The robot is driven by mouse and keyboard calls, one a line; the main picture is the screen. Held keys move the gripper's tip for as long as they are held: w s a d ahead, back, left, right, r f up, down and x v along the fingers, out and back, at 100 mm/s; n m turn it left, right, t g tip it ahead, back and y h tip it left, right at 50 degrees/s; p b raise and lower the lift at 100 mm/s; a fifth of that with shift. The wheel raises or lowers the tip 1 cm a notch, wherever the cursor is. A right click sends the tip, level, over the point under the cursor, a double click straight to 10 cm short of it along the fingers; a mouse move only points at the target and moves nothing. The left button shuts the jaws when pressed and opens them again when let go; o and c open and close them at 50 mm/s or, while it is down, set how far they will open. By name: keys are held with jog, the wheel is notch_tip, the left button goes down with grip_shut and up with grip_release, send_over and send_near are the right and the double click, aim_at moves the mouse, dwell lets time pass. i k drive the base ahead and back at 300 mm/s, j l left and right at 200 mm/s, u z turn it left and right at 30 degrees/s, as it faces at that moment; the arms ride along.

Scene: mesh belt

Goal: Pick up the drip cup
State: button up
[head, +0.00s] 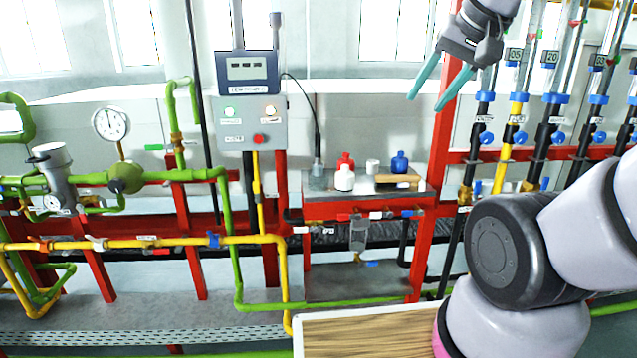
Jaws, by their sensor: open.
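My gripper (428,103) is at the upper right, with two teal fingers apart and nothing between them. It hangs in the air, above and to the right of a small metal shelf (385,188). A small white cup (372,166) stands upright on this shelf, between the bottles and a wooden block. A clear vessel (358,236) is below the shelf, under the valves. I cannot tell for sure which of these two is the drip cup. My gripper touches neither.
On the shelf are a grey beaker (317,176) with a probe, a white bottle (344,178), a red bottle (346,159) and a blue bottle (399,162) on a wooden block (398,180). A red post (443,150) rises right of the shelf. A wooden tabletop (370,335) lies in front.

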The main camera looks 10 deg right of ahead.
aim_at(317, 177)
jog(key=j+z, duration=0.15)
jog(key=z, duration=0.35)
jog(key=j+z, duration=0.25)
jog(key=j, duration=0.25)
jog(key=k+j+z, duration=0.2)
jog(key=j, duration=0.3)
jog(key=j+z, duration=0.25)
jog(key=j, duration=0.25)
jog(key=k+j, duration=0.1)
jog(key=j, duration=0.3)
jog(key=k+j, duration=0.1)
jog(key=j, duration=0.3)
jog(key=k+j, duration=0.1)
jog(key=j, duration=0.3)
jog(key=i+j, duration=0.1)
jog(key=i, duration=0.1)
